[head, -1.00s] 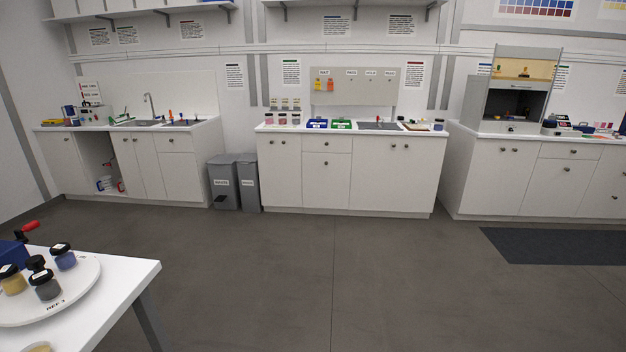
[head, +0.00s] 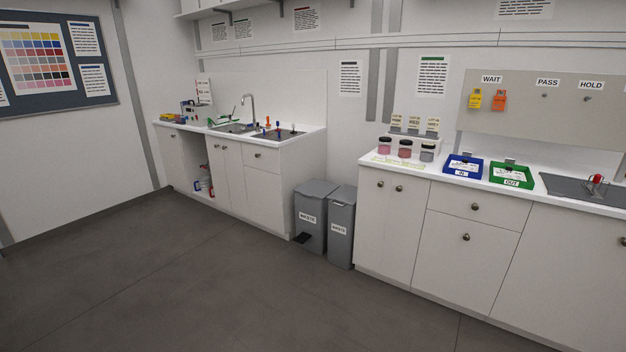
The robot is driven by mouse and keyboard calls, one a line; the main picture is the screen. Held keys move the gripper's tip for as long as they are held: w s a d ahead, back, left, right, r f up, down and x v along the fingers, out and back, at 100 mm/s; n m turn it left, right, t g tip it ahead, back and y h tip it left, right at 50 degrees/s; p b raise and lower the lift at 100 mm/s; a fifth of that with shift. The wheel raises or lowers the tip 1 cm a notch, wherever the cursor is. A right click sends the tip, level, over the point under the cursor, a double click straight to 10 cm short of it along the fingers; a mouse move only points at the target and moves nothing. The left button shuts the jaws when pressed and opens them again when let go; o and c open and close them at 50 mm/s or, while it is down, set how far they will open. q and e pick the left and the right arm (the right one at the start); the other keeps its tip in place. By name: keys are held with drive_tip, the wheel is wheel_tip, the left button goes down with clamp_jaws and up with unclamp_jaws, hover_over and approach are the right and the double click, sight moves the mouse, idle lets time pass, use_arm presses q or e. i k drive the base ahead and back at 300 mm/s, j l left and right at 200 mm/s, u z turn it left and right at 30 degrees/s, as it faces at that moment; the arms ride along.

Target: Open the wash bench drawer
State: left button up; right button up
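The wash bench (head: 310,137) with a sink and tall tap (head: 251,106) stands against the back wall, left of centre in the head view. Its drawer (head: 267,156) is at the top of the right-hand cabinet section, below the worktop. The drawer front looks flush and shut, with one small round dark knob (head: 257,155). A door (head: 263,189) lies below it. Neither of my grippers shows in the head view.
Two grey bins (head: 316,189) stand on the floor just right of the wash bench. Another bench (head: 394,229) with jars and blue and green trays fills the right side. Open grey floor (head: 190,275) lies in front of the wash bench.

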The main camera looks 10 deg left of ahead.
sight(267, 158)
drive_tip(key=i+j+u, duration=0.2)
drive_tip(key=i, duration=0.45)
drive_tip(key=i+u, duration=0.25)
drive_tip(key=i, duration=0.4)
drive_tip(key=i+u, duration=0.2)
drive_tip(key=i, duration=0.45)
drive_tip(key=i+l+u, duration=0.25)
drive_tip(key=i, duration=0.4)
drive_tip(key=i+j, duration=0.05)
